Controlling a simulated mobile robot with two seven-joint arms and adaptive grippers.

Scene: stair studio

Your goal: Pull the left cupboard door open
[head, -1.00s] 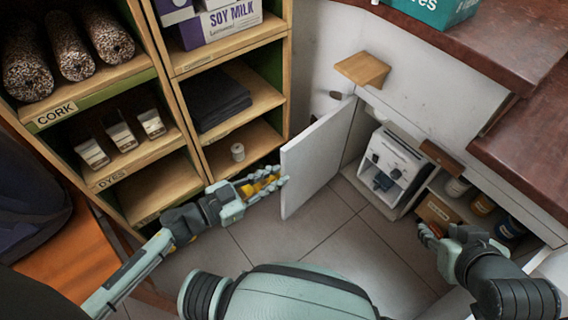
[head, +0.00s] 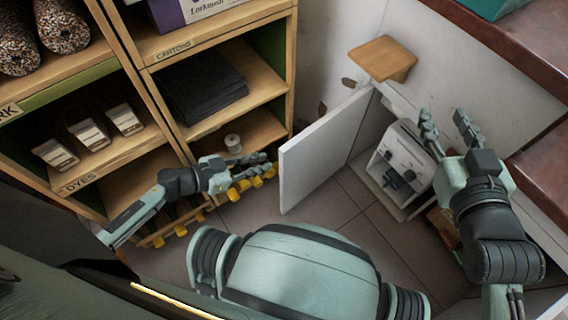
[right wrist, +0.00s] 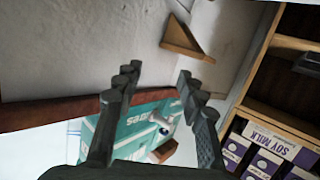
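The left cupboard door (head: 322,150) is a white panel that stands swung out from the cupboard in the head view. My left gripper (head: 268,163) is just left of the door's free edge with a small gap. Its fingers overlap from this angle, so I cannot tell if they are apart. My right gripper (head: 445,115) is raised in front of the cupboard's white front. In the right wrist view my right gripper (right wrist: 157,75) is open, with nothing between its fingers.
A white machine (head: 402,165) stands inside the open cupboard. A wooden shelf unit (head: 285,70) with black cloth (head: 203,87) and dye packs stands left. A wooden ledge (head: 383,58) juts from the wall. A teal box (right wrist: 118,125) shows in the right wrist view.

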